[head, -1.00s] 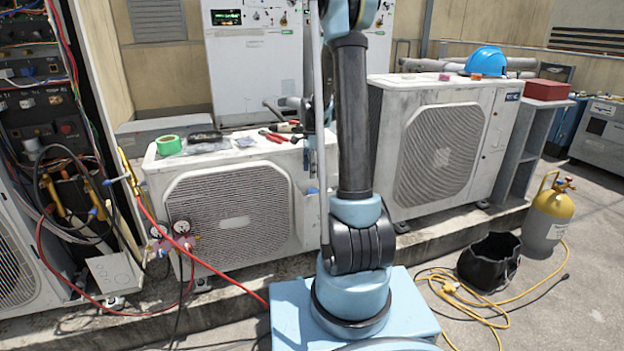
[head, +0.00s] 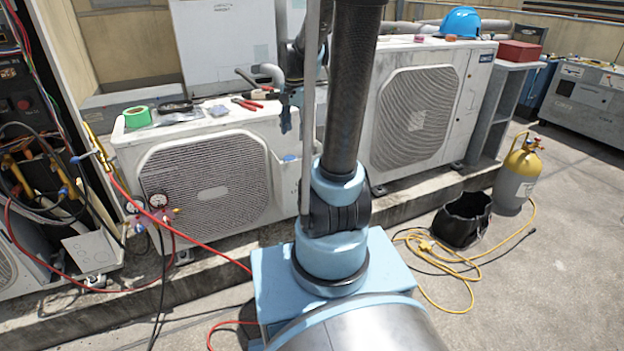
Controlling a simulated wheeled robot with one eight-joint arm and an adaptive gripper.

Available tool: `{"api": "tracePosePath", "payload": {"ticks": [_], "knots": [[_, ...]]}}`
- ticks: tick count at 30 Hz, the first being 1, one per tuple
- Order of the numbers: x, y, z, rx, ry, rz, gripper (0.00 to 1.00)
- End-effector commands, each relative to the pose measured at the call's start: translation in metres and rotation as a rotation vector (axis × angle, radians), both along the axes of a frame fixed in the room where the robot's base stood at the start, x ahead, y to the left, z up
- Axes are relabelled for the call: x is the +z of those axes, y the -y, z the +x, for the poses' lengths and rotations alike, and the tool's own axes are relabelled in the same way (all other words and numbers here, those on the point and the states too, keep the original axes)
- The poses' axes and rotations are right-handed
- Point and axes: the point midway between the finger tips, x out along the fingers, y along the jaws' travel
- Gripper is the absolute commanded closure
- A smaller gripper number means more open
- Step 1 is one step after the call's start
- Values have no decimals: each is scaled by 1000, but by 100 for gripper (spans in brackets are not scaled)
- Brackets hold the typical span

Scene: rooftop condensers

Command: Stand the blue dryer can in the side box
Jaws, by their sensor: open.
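The white left condenser (head: 240,128) has a recessed side box (head: 282,178) at its right end, partly hidden by my arm. A small blue thing (head: 290,158) shows at the top of this recess. It may be the blue dryer can, but it is too small to be sure. My gripper (head: 286,128) hangs pointing down behind my arm column, just above the recess and apart from the blue thing. It is open and seems empty. Its fingertips are small and partly hidden.
Green tape (head: 137,117), red-handled pliers (head: 246,104) and small items lie on the left condenser. A second condenser (head: 420,105) stands right, with a blue helmet (head: 461,23). A black bucket (head: 462,222), yellow cylinder (head: 518,175) and yellow cable (head: 450,265) occupy the right floor.

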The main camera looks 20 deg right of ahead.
Motion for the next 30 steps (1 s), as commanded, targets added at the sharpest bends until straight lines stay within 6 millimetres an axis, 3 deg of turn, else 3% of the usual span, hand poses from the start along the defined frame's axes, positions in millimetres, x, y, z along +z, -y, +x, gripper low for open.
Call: {"api": "tracePosePath", "payload": {"ticks": [3, 14, 24, 30], "knots": [[5, 0, -31, 87, 14, -6, 47], [3, 0, -111, 359, 54, -33, 47], [-20, 0, -180, 613, 89, -69, 47], [-40, 0, -212, 750, 108, -93, 47]]}}
